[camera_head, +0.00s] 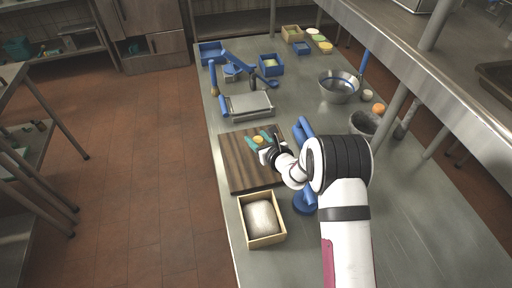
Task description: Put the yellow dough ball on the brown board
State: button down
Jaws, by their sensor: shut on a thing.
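The brown board (238,172) lies on the steel table, left of my arm, with dark and light wood stripes. My gripper (260,138), with teal fingers, is over the board's far half. It is shut on the small yellow dough ball (258,139). I cannot tell whether the ball touches the board or hangs just above it. My wrist hides the board's right part.
A wooden box (246,233) with a pale lump stands at the board's near edge. A steel scale-like tray (249,104) lies beyond the board. A metal bowl (338,87), an orange ball (379,108) and blue bins (271,65) stand farther off. A steel shelf overhangs the right side.

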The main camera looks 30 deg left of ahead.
jog(key=shift+a+f, duration=0.2)
jog(key=shift+f, duration=0.9)
jog(key=shift+a+f, duration=0.15)
jog(key=shift+f, duration=0.95)
jog(key=shift+f, duration=0.1)
jog(key=shift+c, duration=1.5)
grip_release()
